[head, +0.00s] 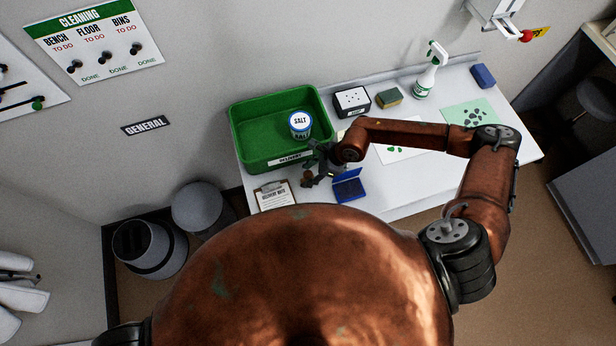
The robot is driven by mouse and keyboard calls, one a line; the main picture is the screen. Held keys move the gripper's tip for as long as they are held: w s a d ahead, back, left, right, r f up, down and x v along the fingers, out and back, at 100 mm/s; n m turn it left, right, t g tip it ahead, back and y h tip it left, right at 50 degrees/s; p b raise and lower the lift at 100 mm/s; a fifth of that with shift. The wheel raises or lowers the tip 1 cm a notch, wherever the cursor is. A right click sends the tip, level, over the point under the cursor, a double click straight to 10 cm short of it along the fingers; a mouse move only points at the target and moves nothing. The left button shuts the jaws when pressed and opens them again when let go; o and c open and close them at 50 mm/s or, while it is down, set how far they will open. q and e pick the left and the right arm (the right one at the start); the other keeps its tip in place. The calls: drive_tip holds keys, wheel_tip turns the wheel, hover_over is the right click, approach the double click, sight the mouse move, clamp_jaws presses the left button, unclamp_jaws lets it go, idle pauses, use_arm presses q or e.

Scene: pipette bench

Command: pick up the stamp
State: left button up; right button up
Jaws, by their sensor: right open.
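My right gripper (315,179) reaches in over the bench, in front of the green bin, with its dark fingers open. A small brown knob (307,175), which looks like the stamp's handle, shows at the fingers. It is partly hidden, and I cannot tell whether the fingers touch it. An open blue ink pad (349,188) lies just right of the fingers. A clipboard with a delivery note (274,196) lies to their left. My left gripper is not in view.
The green bin (243,139) with a salt tub (300,123) stands behind the gripper. A white box with black dots (352,101), a sponge (388,97), a spray bottle (428,76) and a blue block (483,76) line the back. Printed sheets (470,113) lie at the right.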

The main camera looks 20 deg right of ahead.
drive_tip(key=c, duration=0.8)
clamp_jaws()
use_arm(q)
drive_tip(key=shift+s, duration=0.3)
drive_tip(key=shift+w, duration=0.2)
use_arm(e)
drive_tip(key=shift+r, duration=0.1)
